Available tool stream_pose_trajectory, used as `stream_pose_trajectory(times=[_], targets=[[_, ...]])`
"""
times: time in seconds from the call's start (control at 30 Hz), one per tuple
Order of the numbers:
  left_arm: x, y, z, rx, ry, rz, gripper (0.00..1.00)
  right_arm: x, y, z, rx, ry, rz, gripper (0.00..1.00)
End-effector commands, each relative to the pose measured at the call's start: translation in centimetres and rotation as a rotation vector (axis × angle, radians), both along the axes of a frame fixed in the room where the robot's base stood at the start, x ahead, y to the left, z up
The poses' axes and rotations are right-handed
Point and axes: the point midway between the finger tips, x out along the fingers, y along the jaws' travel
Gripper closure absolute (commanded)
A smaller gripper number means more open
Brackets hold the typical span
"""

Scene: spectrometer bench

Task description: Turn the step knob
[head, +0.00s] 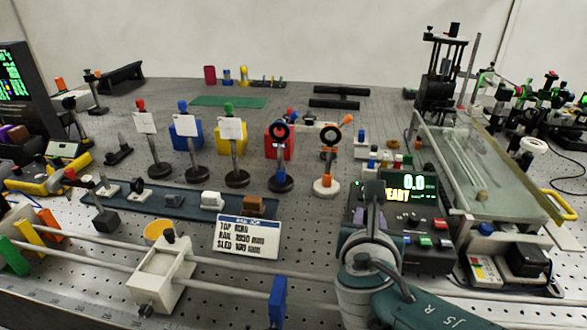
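A dark control box (433,212) stands right of the middle in the head view. Its lit display (408,188) reads 0.0 with a yellow word below that looks like READY. Several small coloured buttons (425,241) sit on its lower panel. I cannot make out the step knob; my wrist and gripper cover the left part of the box. My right arm comes in from the bottom right, and its dark gripper (371,206) is at the box's left side, pointing away from me. Its fingertips are not clear, and I cannot tell if it touches anything. My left gripper is not in view.
A white sled block (158,272) sits on metal rails at the front left. A label card (247,237) stands left of my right wrist. Posts with white cards (187,127) stand behind. A glass-topped tank (480,165) lies to the right, near a black power unit (526,259).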

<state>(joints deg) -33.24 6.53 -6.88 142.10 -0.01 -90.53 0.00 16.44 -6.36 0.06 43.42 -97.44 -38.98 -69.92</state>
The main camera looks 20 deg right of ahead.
Motion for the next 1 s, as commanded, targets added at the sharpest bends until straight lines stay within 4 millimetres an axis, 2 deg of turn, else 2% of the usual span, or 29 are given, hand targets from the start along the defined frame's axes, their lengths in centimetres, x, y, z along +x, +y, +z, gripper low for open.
stream_pose_trajectory(times=[0.37, 0.4, 0.67, 0.87, 1.0], targets=[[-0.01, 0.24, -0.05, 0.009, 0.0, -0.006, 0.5, 0.03, 0.01, 0.01, 0.001, -0.001, -0.005, 1.0], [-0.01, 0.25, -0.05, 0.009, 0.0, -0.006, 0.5, 0.03, 0.01, 0.01, 0.001, -0.001, -0.005, 0.73], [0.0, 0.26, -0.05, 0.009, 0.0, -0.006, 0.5, 0.03, -0.01, 0.01, 0.001, -0.001, -0.005, 0.44], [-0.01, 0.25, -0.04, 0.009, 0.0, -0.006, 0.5, 0.01, -0.02, 0.01, 0.0, 0.0, -0.005, 0.44], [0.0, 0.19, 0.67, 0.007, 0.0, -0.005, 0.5, 0.02, -0.02, 0.84, 0.0, -0.001, -0.006, 0.44]])
